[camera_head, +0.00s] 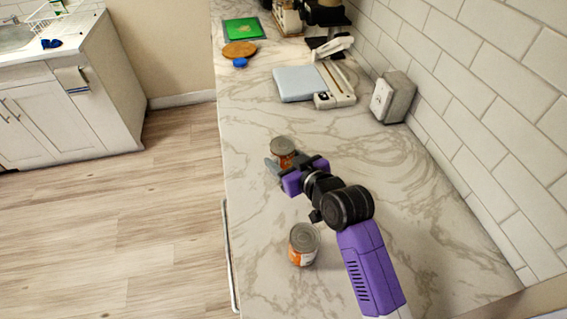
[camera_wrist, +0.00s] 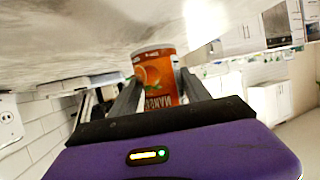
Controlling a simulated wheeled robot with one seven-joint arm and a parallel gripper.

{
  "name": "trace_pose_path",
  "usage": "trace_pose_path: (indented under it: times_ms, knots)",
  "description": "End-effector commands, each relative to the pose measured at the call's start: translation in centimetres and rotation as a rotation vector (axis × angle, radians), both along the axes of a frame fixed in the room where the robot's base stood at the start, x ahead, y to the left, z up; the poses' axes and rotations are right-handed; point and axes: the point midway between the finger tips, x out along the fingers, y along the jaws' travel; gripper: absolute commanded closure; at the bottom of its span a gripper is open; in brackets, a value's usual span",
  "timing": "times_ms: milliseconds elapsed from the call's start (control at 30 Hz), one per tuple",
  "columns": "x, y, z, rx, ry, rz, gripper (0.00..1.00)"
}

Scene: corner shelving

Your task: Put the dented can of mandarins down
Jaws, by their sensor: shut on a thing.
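The can of mandarins (camera_head: 283,150) has an orange label and a grey metal lid. My gripper (camera_head: 280,167) is shut on it at the marble counter, near the counter's left edge. In the wrist view the can (camera_wrist: 155,70) shows between the two fingers of my gripper (camera_wrist: 158,90), with its printed label facing the camera. I cannot tell whether the can's base touches the counter, and no dent shows clearly. A second can (camera_head: 304,245), also with an orange label, stands upright on the counter nearer to me, apart from my gripper.
The counter (camera_head: 400,185) is clear to the right of my gripper. A round wooden board (camera_head: 239,49) lies farther back. The tiled wall (camera_head: 480,120) bounds the right.

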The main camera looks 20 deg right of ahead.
Motion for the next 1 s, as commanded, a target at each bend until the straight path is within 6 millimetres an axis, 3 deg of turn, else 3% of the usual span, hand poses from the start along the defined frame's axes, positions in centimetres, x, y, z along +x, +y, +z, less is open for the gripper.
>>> trace_pose_path:
  times_ms: [167, 567, 600, 700, 1000]
  knots:
    - [0.0, 0.0, -1.9, 0.001, -0.002, 0.000, 1.00]
    - [0.0, 0.0, -2.4, 0.000, -0.003, -0.001, 1.00]
    - [0.0, 0.0, -2.4, 0.000, -0.001, 0.000, 0.39]
    - [0.0, 0.0, -2.4, 0.000, 0.000, 0.000, 0.23]
    - [0.0, 0.0, -2.3, 0.000, -0.001, 0.000, 0.23]
